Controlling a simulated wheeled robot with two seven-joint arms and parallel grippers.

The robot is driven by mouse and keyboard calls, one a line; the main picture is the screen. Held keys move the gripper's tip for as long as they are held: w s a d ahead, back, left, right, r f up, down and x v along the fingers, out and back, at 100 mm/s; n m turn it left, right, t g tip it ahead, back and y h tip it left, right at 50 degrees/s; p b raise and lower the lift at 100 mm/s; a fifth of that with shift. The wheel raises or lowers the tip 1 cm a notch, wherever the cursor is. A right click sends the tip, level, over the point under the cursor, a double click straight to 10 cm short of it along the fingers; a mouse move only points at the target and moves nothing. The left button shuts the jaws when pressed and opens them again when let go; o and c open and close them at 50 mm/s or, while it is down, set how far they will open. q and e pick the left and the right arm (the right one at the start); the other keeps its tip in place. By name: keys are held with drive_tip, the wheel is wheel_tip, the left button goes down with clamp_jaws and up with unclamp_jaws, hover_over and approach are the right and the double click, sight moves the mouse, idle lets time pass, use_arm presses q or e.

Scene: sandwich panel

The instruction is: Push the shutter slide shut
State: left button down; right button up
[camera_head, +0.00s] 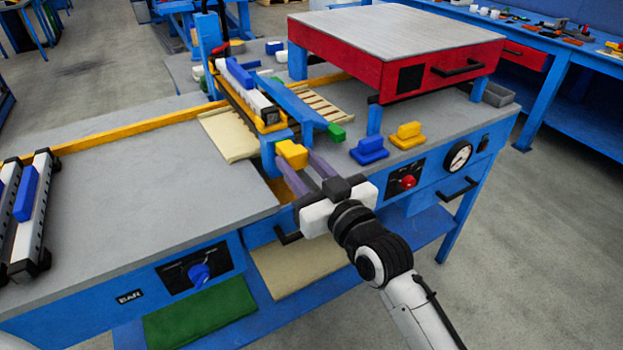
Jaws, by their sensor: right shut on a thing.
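My right gripper (294,166) reaches in from the lower right, its two purple fingers shut on a yellow block (292,153). The block is at the near end of the bridge-like unit across the bench, beside a blue post (268,158). I take it for the shutter slide's handle, but I cannot tell for sure. The fingers and the post hide part of what it joins. My left gripper is not in view.
A red box with a grey top (395,50) rises behind. The grey left worktop (150,190) is mostly clear.

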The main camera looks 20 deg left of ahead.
drive_tip(key=o, duration=0.9)
drive_tip(key=shift+p+v, duration=1.2)
drive_tip(key=shift+v, duration=0.3)
drive_tip(key=p, duration=0.3)
approach(298, 162)
drive_tip(key=shift+w+a+f, duration=0.15)
